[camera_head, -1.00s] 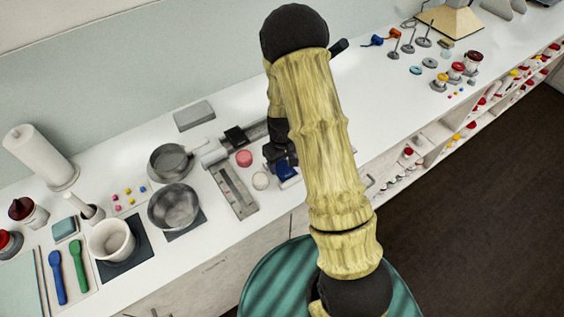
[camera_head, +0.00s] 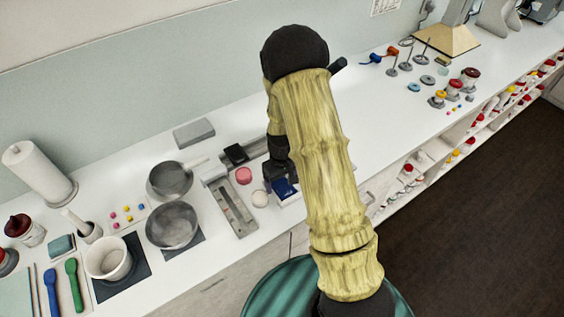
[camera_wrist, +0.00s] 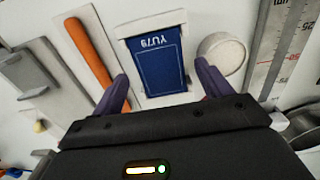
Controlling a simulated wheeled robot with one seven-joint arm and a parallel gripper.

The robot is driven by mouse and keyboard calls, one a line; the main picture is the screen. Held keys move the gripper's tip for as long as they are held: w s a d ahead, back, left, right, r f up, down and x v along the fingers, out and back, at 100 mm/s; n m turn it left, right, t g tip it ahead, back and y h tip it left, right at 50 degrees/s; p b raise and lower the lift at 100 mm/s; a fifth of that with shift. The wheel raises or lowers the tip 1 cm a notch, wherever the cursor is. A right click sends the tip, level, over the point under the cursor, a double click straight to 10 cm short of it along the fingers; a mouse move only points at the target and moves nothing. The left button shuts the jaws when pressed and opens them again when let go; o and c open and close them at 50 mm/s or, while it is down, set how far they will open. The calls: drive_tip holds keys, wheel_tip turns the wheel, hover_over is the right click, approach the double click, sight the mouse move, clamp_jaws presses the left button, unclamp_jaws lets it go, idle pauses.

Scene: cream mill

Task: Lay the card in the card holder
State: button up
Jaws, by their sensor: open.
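A blue card (camera_wrist: 155,62) marked YU79 lies in a white card holder (camera_wrist: 150,26), whose pale rim shows around it in the wrist view. The card looks flat, but I cannot tell whether it is fully seated. My gripper (camera_wrist: 161,75) is open, with one purple finger on either side of the card and holder. I cannot tell whether the fingers touch them. In the head view the blue card (camera_head: 284,188) shows on the counter just below my gripper, and my arm hides part of the area.
In the wrist view an orange-handled tool (camera_wrist: 90,52) lies left of the card, and a round white piece (camera_wrist: 222,52) and a ruled metal scale (camera_wrist: 292,45) are right. In the head view pans (camera_head: 172,225), a pink disc (camera_head: 243,175) and a grey block (camera_head: 194,132) stand left.

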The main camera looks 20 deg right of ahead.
wheel_tip(320, 180, up, 17)
drive_tip(key=b, duration=0.2)
drive_tip(key=shift+b, duration=0.3)
idle(0.4)
drive_tip(key=s+m+t, duration=0.2)
drive_tip(key=s+m, duration=0.1)
drive_tip(key=s, duration=1.1)
drive_tip(key=shift+s+r+m+t, duration=0.15)
drive_tip(key=shift+m+t, duration=0.15)
